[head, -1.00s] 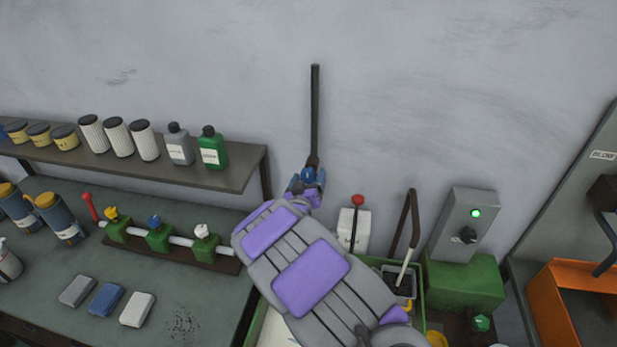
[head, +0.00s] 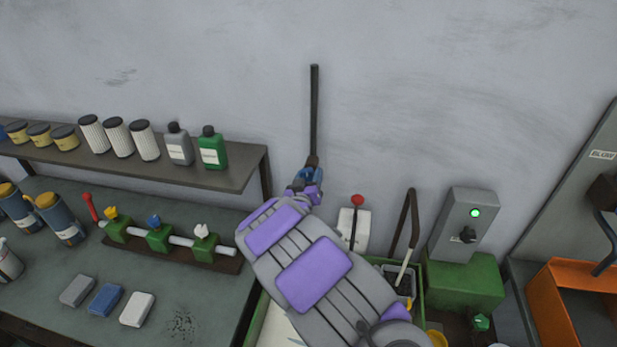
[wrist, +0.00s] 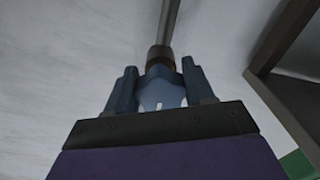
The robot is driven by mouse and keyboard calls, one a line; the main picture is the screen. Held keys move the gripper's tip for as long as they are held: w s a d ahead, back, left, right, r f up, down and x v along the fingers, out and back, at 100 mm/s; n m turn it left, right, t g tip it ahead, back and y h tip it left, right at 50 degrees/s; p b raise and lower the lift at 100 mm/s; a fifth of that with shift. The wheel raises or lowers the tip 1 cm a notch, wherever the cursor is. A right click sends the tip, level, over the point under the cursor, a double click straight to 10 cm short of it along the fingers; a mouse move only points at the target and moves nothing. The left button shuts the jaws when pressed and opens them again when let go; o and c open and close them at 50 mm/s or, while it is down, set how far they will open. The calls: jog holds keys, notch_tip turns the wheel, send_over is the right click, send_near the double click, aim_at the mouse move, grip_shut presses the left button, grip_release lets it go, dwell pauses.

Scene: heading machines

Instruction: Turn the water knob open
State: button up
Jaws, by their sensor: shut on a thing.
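A dark vertical pipe (head: 314,112) runs down the wall and ends in a brown collar (head: 312,160). A blue knob (head: 307,174) sits below the collar. My gripper (head: 306,186) reaches it from below and is shut on it. In the wrist view the blue knob (wrist: 160,88), with a small white mark, lies between the two blue-grey fingers, right under the brown collar (wrist: 160,58). My grey and purple arm hides what is behind and below the knob in the head view.
A shelf (head: 235,178) with bottles and jars is to the left. Below it, a bench (head: 215,300) holds a row of small coloured valves (head: 159,238). To the right stand a red-knobbed lever (head: 357,202) and a grey switch box (head: 462,222) with a green light. The wall above is clear.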

jog(key=shift+a+m+b, duration=0.1)
jog(key=shift+m+b, duration=0.3)
jog(key=shift+c, duration=0.3)
jog(key=m+b, duration=0.2)
jog(key=m, duration=0.1)
jog(key=shift+a+f, duration=0.1)
jog(key=m+b, duration=0.5)
jog(key=shift+a, duration=0.15)
jog(key=m+b, duration=0.5)
jog(key=shift+w+m, duration=0.1)
jog(key=shift+m, duration=0.3)
jog(key=shift+a+m+b, duration=0.1)
jog(key=shift+m+b, duration=1.2)
jog(key=shift+m, duration=0.3)
jog(key=o, duration=1.1)
jog(key=shift+r, duration=0.2)
jog(key=shift+c, duration=0.2)
